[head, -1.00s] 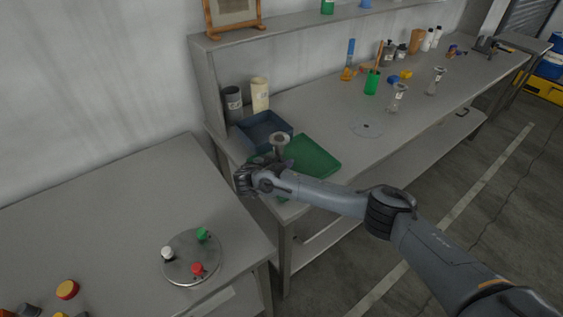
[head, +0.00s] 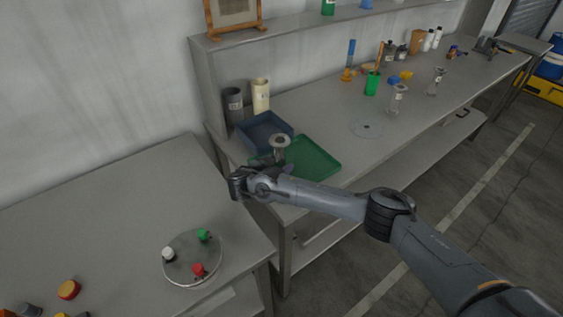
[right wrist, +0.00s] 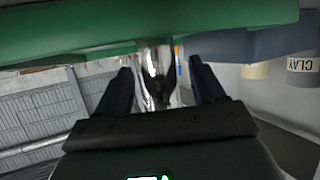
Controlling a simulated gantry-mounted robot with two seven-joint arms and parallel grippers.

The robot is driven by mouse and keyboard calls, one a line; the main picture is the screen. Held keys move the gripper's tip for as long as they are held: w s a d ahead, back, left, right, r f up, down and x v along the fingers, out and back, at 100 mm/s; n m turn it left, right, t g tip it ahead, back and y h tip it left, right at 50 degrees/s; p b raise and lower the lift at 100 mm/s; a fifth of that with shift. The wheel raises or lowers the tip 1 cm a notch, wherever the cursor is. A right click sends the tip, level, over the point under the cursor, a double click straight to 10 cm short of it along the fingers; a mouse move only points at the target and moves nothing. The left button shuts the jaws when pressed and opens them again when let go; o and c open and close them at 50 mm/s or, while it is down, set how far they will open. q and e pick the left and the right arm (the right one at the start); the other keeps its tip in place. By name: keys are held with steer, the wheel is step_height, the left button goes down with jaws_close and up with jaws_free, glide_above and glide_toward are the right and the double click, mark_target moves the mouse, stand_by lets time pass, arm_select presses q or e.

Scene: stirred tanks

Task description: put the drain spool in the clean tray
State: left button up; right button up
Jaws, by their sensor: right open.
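The metal drain spool (head: 279,142), with a wide round flange on top, stands upright at the left part of the green tray (head: 318,160). I cannot tell from any label whether this is the clean tray. My right gripper reaches in low, at the tray's near left side; its fingers are mostly hidden in the head view. In the right wrist view, my right gripper (right wrist: 160,68) is open, and the shiny spool (right wrist: 157,78) shows between and beyond its fingertips, with the green tray (right wrist: 80,35) across the top. My left gripper is not in view.
A blue tray (head: 252,137) stands directly behind the green one, with dark and cream containers (head: 260,95) behind it. Other metal spools (head: 397,98) stand farther along the bench. A round plate (head: 192,270) with several coloured knobs lies on the near table.

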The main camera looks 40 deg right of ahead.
steer(key=v, duration=0.9)
steer(key=shift+a+p, duration=0.15)
steer(key=shift+p, duration=0.2)
steer(key=shift+s+r, duration=0.1)
steer(key=shift+s, duration=0.05)
